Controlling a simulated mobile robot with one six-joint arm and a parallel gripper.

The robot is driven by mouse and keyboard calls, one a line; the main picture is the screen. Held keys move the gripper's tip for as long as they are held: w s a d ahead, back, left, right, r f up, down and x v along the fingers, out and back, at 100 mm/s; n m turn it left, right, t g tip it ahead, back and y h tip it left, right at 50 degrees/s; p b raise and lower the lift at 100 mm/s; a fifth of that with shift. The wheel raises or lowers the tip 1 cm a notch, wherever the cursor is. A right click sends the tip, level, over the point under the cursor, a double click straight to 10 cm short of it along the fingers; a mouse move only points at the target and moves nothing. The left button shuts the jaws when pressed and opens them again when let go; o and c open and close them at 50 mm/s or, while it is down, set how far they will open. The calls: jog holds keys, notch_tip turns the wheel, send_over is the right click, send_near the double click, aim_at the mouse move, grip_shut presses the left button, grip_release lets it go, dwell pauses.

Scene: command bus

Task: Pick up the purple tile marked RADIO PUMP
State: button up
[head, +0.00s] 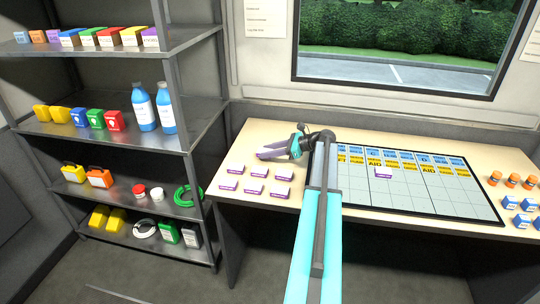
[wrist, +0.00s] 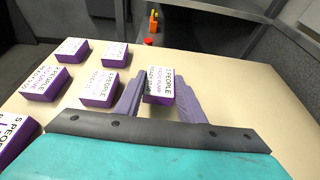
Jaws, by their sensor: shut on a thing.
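My gripper (head: 272,152) is over the left part of the table, just behind the loose purple tiles. In the wrist view my gripper (wrist: 158,84) is shut on a purple tile (wrist: 158,99) with a white label. Its print is small and turned; a line ending in PEOPLE shows, with a line below that may read RADIO PUMP. Several other purple tiles with white labels lie nearby, such as one in front (head: 254,188); they show left of the fingers in the wrist view (wrist: 99,91). I cannot tell whether the held tile is clear of the table.
A gridded board (head: 405,198) with blue and yellow header tiles lies right of my arm; one purple tile (head: 382,172) is on it. A metal shelf (head: 190,110) with supplies stands left of the table.

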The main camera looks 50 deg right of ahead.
jog(key=shift+r, duration=0.65)
jog(key=s+a, duration=0.3)
jog(key=a, duration=0.1)
jog(key=s+a+r+b, duration=0.1)
jog(key=s+a, duration=0.2)
jog(key=a, duration=0.1)
jog(key=s+a+b, duration=0.1)
jog(key=s+a, duration=0.2)
jog(key=a, duration=0.2)
jog(key=shift+s+r, duration=0.1)
jog(key=shift+r, duration=0.1)
